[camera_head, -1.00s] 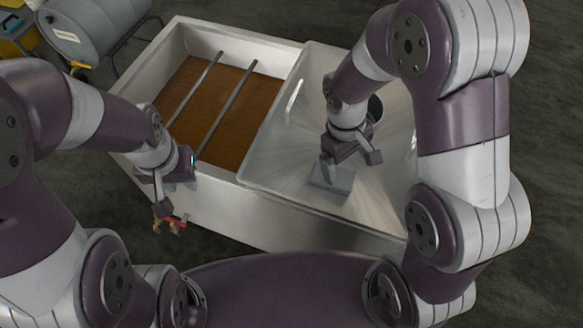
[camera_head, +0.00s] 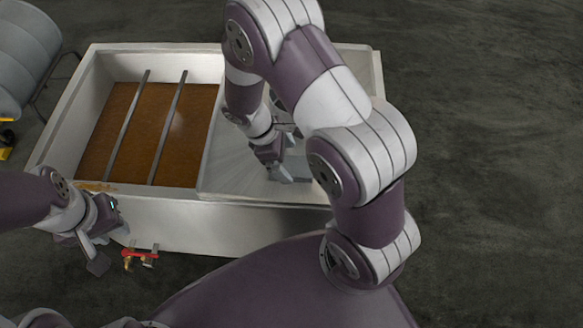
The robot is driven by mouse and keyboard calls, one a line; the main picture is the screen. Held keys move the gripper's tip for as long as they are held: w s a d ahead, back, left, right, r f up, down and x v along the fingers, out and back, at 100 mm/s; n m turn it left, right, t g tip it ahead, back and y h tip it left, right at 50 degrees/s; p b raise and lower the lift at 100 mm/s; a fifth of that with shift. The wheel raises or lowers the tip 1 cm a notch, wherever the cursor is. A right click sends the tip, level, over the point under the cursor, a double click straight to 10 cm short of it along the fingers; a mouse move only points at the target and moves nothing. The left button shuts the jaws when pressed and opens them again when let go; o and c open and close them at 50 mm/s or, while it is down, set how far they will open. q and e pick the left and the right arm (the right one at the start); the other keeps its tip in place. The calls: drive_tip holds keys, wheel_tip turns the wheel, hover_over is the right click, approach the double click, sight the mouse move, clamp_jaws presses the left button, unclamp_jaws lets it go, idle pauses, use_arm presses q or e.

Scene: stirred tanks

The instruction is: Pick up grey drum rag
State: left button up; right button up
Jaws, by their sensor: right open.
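A grey folded rag (camera_head: 294,173) lies on the pale metal lid (camera_head: 231,158) covering the right part of the tank. My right gripper (camera_head: 287,155) is open, just above or beside the rag, and hides part of it. I cannot tell whether a finger touches the rag. My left gripper (camera_head: 109,249) is at the tank's front left, away from the rag. Its fingers look spread, with nothing seen between them.
The open tank part holds brown liquid (camera_head: 145,130), crossed by two metal bars. A red-handled brass valve (camera_head: 140,256) is on the tank's front, close to my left gripper. A grey drum (camera_head: 22,55) lies at upper left. Dark floor is clear at right.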

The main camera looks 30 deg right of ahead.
drive_tip(key=x, duration=0.3)
drive_tip(key=shift+a, duration=0.1)
drive_tip(key=c, duration=1.1)
drive_tip(key=shift+o, duration=0.2)
drive_tip(key=shift+r, duration=0.1)
wheel_tip(320, 180, up, 5)
drive_tip(key=shift+s+f+p, duration=0.1)
drive_tip(key=shift+f+p, duration=0.1)
drive_tip(key=shift+p, duration=0.2)
drive_tip(key=s+d+r+p, duration=0.1)
drive_tip(key=s+d+r, duration=0.5)
drive_tip(key=s+d, duration=0.2)
drive_tip(key=shift+s+r, duration=0.15)
